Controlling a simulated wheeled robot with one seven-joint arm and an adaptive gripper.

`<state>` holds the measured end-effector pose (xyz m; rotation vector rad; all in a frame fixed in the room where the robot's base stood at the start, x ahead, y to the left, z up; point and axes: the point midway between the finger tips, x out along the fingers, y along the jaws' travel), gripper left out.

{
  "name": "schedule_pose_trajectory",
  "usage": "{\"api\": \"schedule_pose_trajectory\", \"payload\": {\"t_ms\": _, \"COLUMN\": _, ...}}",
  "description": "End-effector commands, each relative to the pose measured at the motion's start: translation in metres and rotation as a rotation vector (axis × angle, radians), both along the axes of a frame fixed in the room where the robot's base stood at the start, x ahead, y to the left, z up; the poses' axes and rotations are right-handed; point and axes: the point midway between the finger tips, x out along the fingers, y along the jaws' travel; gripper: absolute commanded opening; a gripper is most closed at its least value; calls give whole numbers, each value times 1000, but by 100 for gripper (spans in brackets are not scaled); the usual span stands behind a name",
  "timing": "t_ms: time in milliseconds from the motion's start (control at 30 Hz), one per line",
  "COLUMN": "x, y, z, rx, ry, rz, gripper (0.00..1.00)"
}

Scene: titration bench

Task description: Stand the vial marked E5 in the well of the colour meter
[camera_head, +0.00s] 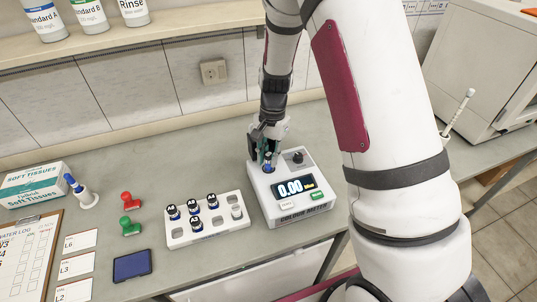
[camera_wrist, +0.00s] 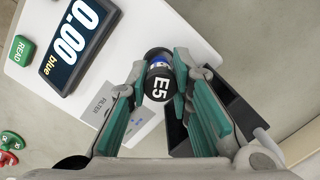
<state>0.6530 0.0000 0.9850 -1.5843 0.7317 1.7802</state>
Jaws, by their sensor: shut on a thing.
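The vial marked E5 (camera_wrist: 158,86) has a black cap with white lettering and some blue below it. My gripper (camera_wrist: 155,88) is shut on the vial in the wrist view, with a green-lined finger on each side of the cap. In the head view my gripper (camera_head: 268,153) is over the left back part of the white colour meter (camera_head: 291,217), with the vial (camera_head: 267,168) just below the fingers. The meter's display (camera_head: 293,187) reads 0.00. The well is hidden by the vial and fingers, and I cannot tell how deep the vial is.
A white rack (camera_head: 206,236) with several dark-capped vials and one pale-capped vial stands left of the meter. Red (camera_head: 126,199) and green (camera_head: 129,226) stamp-like objects, a dark blue pad (camera_head: 132,265) and a tissue box (camera_head: 33,185) lie further left. The bench between rack and wall is clear.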

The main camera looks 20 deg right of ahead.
Motion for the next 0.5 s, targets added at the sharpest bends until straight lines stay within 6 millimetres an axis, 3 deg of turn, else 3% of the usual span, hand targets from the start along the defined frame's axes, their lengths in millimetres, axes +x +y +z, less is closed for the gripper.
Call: {"api": "schedule_pose_trajectory", "payload": {"t_ms": 500, "x": 0, "y": 0, "z": -20, "rx": 0, "ry": 2, "rz": -2, "gripper": 0}}
